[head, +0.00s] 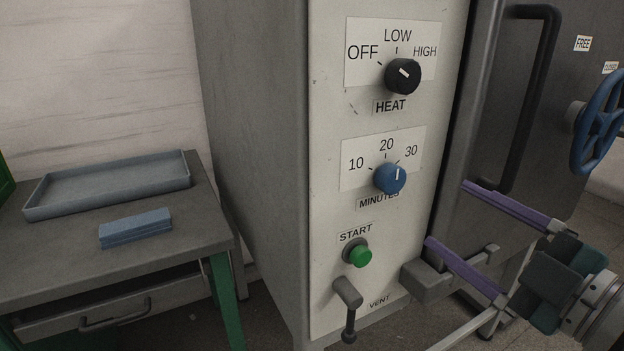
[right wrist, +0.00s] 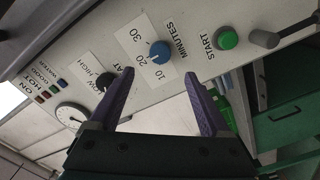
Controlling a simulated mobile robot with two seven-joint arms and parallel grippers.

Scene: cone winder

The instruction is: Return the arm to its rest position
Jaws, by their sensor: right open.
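My right gripper (head: 447,213) is at the lower right of the head view, in front of the machine's panel. Its two purple fingers are spread apart with nothing between them. In the right wrist view the open fingers (right wrist: 160,78) frame the panel near the blue minutes knob (right wrist: 160,51), with a visible gap around them. The blue minutes knob (head: 390,179) has its white mark pointing up and slightly right, toward the 30 tick. My left gripper is not in view.
The panel (head: 335,120) also carries a black heat knob (head: 403,76), a green start button (head: 360,256) and a vent lever (head: 348,300). A dark door handle (head: 528,100) and a blue handwheel (head: 598,122) are to the right. A table with a grey tray (head: 110,187) and blue block (head: 135,228) stands left.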

